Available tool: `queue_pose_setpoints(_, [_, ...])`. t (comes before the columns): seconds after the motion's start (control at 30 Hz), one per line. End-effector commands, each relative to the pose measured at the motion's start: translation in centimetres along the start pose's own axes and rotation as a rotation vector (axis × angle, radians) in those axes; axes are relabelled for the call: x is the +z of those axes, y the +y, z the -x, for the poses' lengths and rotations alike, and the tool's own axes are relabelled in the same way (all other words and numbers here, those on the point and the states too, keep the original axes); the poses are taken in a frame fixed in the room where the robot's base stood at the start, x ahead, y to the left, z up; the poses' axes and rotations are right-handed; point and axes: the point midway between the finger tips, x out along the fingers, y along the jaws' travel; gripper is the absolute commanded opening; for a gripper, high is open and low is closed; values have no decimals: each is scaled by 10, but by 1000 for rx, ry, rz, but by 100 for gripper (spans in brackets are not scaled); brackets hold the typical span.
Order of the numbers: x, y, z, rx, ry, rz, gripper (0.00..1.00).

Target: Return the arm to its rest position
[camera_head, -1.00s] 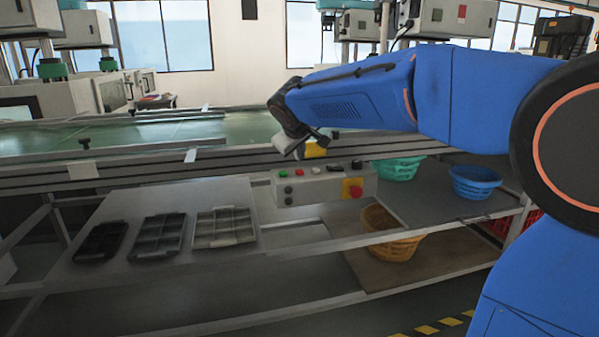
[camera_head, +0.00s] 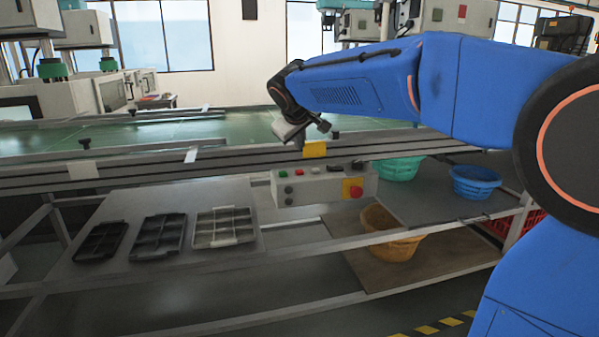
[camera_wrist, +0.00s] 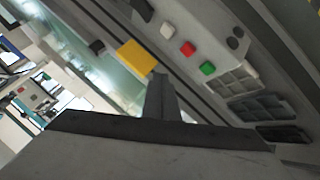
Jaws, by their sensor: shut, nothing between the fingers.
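My blue arm (camera_head: 370,85) reaches in from the right in the head view, above the front edge of the green-topped bench. My gripper (camera_wrist: 160,92) shows in the wrist view with its fingers together and nothing between them. In the head view my gripper (camera_head: 328,129) is small and dark at the arm's end, just above a yellow plate (camera_head: 315,149) on the bench edge. The yellow plate also shows in the wrist view (camera_wrist: 136,57), beyond the fingertips. I cannot see the gripper touching anything.
A control box (camera_head: 315,187) with buttons hangs from the bench edge below the gripper. Black and grey compartment trays (camera_head: 224,241) lie on the lower shelf at left. Green, blue (camera_head: 474,183) and orange baskets stand at right. Space above the green bench top (camera_head: 170,133) is clear.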

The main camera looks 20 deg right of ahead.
Motion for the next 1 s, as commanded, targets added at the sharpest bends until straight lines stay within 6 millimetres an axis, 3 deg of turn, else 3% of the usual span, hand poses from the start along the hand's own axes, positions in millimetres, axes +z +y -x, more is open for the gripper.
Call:
queue_pose_setpoints(0.17, [14,1,5,-7,-9,-13,0])
queue_pose_setpoints(0.27, [42,2,16,-24,-29,-43,0])
queue_pose_setpoints(0.43, [116,-6,39,-70,-81,-119,0])
queue_pose_setpoints(0.67, [215,-30,68,-137,-148,-226,0])
queue_pose_setpoints(1.0, [354,-94,101,-241,-233,-387,0])
